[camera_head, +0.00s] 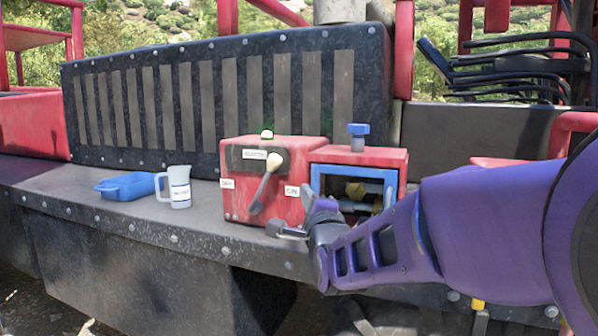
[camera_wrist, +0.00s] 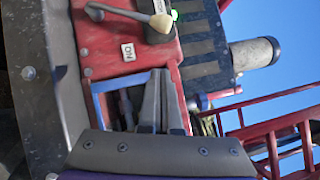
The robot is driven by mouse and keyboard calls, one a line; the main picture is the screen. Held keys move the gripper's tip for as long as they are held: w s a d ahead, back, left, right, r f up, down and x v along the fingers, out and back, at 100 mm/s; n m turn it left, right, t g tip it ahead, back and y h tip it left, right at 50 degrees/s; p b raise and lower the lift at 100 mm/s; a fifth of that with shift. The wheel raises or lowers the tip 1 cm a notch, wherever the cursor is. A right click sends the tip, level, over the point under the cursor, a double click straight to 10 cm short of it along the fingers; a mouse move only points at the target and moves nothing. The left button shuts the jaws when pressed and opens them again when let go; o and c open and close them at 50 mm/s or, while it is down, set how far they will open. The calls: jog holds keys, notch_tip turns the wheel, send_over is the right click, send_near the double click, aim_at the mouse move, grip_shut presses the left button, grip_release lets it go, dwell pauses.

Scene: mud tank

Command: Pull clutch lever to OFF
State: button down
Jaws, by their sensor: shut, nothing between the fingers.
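The clutch lever (camera_head: 264,187) is a grey handle with a cream knob (camera_head: 274,162) on the front of a red box (camera_head: 290,210). My gripper (camera_wrist: 160,75) is shut and empty, apart from the lever. It is in front of the box, below and right of the lever, in the head view (camera_head: 282,229).
A red housing with a blue-framed opening (camera_head: 316,180) and a blue-capped valve (camera_head: 358,135) adjoins on the right. A green light (camera_head: 267,134) glows on top of the box. A white jug (camera_head: 180,187) and blue tray (camera_head: 128,187) stand left on the grey ledge (camera_head: 120,215).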

jog(key=a+r+p+x, duration=0.1)
jog(key=a+p+x, duration=0.1)
jog(key=x, duration=0.9)
jog(key=shift+a, duration=0.45)
jog(key=shift+r, duration=0.15)
